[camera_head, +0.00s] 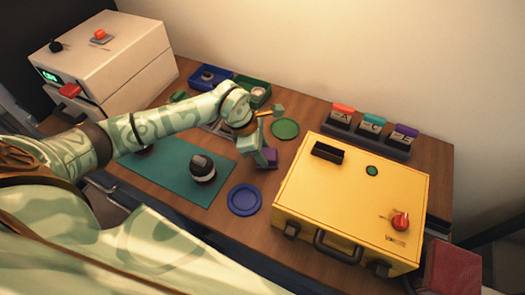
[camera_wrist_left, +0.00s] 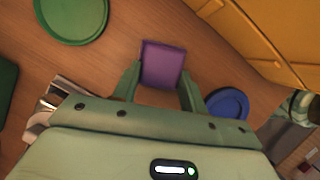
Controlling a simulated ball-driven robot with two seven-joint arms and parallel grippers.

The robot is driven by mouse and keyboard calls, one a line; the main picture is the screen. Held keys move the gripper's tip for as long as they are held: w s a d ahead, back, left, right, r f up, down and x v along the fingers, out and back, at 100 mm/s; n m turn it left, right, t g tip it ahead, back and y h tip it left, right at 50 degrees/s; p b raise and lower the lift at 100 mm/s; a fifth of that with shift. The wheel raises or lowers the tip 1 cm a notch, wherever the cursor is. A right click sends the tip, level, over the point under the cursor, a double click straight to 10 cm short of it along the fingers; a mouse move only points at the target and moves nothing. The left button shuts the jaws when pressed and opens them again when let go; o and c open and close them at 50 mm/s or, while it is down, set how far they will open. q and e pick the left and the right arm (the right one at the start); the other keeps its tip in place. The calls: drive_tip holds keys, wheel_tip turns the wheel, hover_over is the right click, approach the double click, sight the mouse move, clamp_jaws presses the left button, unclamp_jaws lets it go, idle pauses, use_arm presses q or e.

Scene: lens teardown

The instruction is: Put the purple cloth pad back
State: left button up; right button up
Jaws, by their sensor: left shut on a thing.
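The purple cloth pad (camera_head: 269,157) is at the tip of my left gripper (camera_head: 258,160), between the green mat and the yellow case. In the left wrist view the pad (camera_wrist_left: 163,64) sits between the two fingers of my left gripper (camera_wrist_left: 160,85), which is shut on it. I cannot tell whether the pad touches the table or is held just above it. A rack (camera_head: 370,139) behind the yellow case has orange, teal and purple-topped parts marked with letters. My right gripper is not in view.
The yellow case (camera_head: 340,205) stands close on the right. A blue dish (camera_head: 244,199) lies in front of the gripper, and a green dish (camera_head: 285,129) behind it. A dark round device (camera_head: 202,168) stands on the green mat (camera_head: 160,170). Blue and green trays (camera_head: 258,96) are at the back.

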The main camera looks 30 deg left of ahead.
use_arm(q)
drive_tip(key=shift+f, duration=0.25)
drive_tip(key=o, duration=1)
drive_tip(key=shift+r, duration=0.2)
drive_tip(key=p+v, duration=0.2)
drive_tip(key=v, duration=1)
drive_tip(key=shift+a, duration=0.1)
